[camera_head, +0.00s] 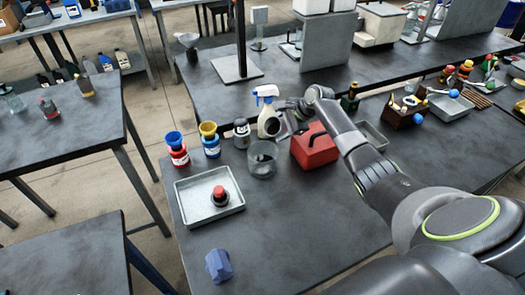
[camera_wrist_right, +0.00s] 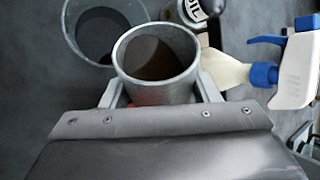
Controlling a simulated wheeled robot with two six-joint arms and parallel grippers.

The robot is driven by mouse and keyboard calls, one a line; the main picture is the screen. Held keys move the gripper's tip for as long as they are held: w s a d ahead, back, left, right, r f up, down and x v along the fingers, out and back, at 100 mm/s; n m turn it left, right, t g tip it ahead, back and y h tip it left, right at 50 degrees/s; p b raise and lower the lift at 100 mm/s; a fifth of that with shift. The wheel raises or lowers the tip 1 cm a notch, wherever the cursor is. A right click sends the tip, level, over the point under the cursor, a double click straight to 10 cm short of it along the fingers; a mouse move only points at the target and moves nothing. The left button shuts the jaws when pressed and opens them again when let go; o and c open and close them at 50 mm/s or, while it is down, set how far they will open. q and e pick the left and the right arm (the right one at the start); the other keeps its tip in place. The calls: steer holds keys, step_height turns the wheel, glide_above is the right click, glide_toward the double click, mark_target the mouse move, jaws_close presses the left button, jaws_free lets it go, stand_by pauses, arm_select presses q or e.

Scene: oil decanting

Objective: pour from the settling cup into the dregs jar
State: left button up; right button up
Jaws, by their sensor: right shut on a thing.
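My right gripper (camera_head: 291,106) is shut on a grey metal cup, seen from above in the wrist view (camera_wrist_right: 157,55). I take it as the settling cup. Brown liquid shows inside it, and its rim is beside the rim of a clear glass jar (camera_wrist_right: 105,38) in that view. The jar, probably the dregs jar, stands on the table in the head view (camera_head: 262,160), left of and below my gripper. Its bottom looks dark. In the head view the cup is mostly hidden by the gripper. My left gripper is not in view.
A white spray bottle (camera_head: 268,118) and a dark-capped bottle (camera_head: 241,133) stand behind the jar. A red can (camera_head: 315,146) is close on its right. Red and blue containers (camera_head: 177,150) (camera_head: 210,140) and a grey tray (camera_head: 180,213) are left. The front table is mostly clear beyond a blue object (camera_head: 218,265).

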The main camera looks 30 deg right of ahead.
steer(key=shift+f+h+b, duration=0.1)
steer(key=shift+h+b, duration=0.3)
steer(key=shift+n+t+b, duration=0.3)
steer(key=shift+h, duration=0.3)
steer(key=shift+a+r+h+b, duration=0.15)
steer(key=shift+r+h+b, duration=0.15)
steer(key=shift+h+b, duration=0.5)
steer(key=shift+n+b, duration=0.3)
steer(key=shift+a+f+t+h+b, duration=0.1)
steer(key=shift+f+t+h+b, duration=0.25)
steer(key=shift+b, duration=1.1)
steer(key=shift+a+r+p, duration=0.15)
steer(key=shift+r+p, duration=0.1)
steer(key=shift+p, duration=0.2)
steer(key=shift+s+a+h, duration=0.1)
steer(key=shift+h, duration=0.15)
